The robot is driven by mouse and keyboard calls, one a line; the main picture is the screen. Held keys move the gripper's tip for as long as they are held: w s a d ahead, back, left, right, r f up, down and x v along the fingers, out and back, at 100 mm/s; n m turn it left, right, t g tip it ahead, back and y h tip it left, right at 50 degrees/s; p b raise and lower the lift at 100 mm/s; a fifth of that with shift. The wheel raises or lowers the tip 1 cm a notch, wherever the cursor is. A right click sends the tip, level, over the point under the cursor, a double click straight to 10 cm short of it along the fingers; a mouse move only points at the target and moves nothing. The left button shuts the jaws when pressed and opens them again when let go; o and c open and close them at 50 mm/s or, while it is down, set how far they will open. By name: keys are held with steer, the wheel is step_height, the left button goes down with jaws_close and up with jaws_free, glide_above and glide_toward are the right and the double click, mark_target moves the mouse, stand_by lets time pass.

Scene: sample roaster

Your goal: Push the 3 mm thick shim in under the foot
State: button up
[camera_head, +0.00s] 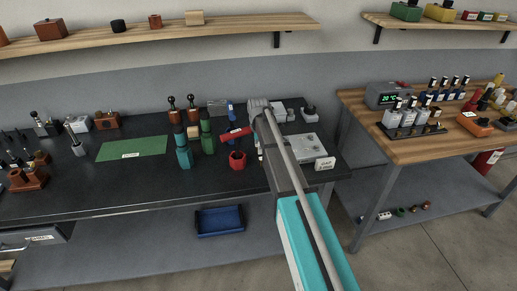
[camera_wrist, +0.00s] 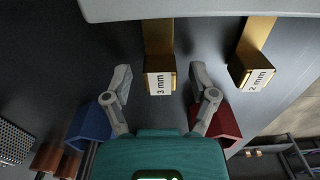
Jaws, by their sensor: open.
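The 3 mm shim (camera_wrist: 158,40) is a brass strip with a raised end block that bears a white "3 mm" label, in the middle of the wrist view. Its far end runs out of sight beneath a pale grey body (camera_wrist: 200,9) at the top edge. The foot itself cannot be made out. My gripper (camera_wrist: 160,84) is open, with one finger on each side of the labelled block and a visible gap on both sides. In the head view my arm hides the gripper and the shim. A "GAP 3 mm" sign (camera_head: 325,163) stands near a light plate (camera_head: 303,147).
A second brass shim (camera_wrist: 257,38), labelled "2 mm", lies to the right of the 3 mm one. A red cup (camera_head: 237,160) and teal and green bottles (camera_head: 184,157) stand left of my arm. A green mat (camera_head: 132,148) lies further left on the dark bench (camera_head: 80,190).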

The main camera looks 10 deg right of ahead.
jaws_close()
stand_by(0.4)
